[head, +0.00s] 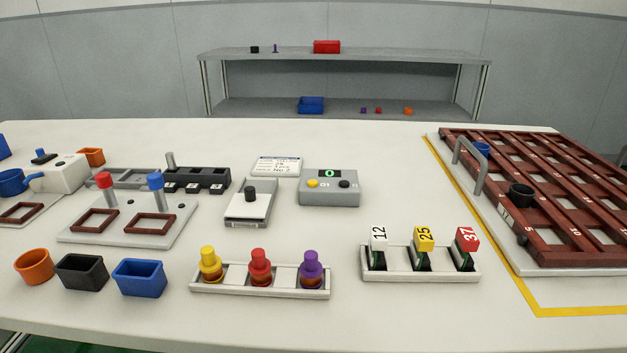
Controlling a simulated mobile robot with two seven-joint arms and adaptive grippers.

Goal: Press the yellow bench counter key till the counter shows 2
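The bench counter (330,192) is a grey box in the middle of the table. Its small dark display (330,174) shows a green 0. The yellow key (313,184) sits on the left of its sloped top, and a black key (344,184) sits on the right. Nothing touches or covers the keys. Neither of my grippers is in the head view.
A grey device with a black knob (250,204) stands left of the counter, and a label card (276,166) lies behind. In front are a tray of coloured pegs (260,291) and a numbered tag rack (420,277). A brown grid tray (560,200) fills the right.

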